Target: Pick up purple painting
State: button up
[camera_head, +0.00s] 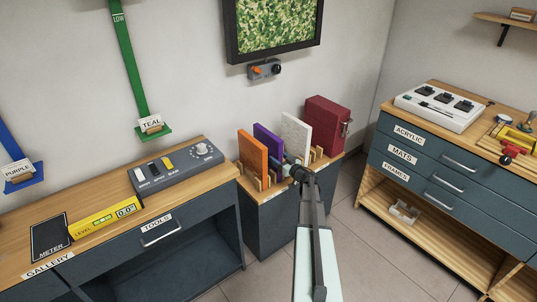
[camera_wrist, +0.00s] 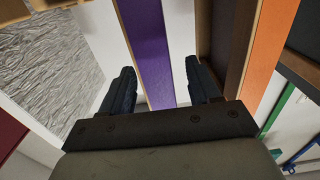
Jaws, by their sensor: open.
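The purple painting (camera_head: 268,146) is a thin upright panel in a wooden rack on a small cabinet, between an orange panel and a white panel. My gripper (camera_head: 291,163) is at the rack, just in front of and to the right of the purple painting. In the wrist view, the purple painting (camera_wrist: 146,45) shows as a purple strip running between the two dark fingers of my gripper (camera_wrist: 160,90). The fingers are apart, with a gap on each side of the strip. I cannot tell how deep the fingers reach along it.
The orange panel (camera_head: 252,157) and white textured panel (camera_head: 296,133) stand close on either side. A dark red box (camera_head: 326,125) stands right of the rack (camera_head: 318,154). A tools desk (camera_head: 180,203) is at left, a drawer cabinet (camera_head: 440,165) at right. Open floor (camera_head: 375,262) lies between.

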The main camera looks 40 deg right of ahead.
jog(key=w, duration=0.3)
jog(key=shift+w+d, duration=0.1)
jog(key=shift+d, duration=0.05)
jog(key=shift+c, duration=0.2)
grip_shut()
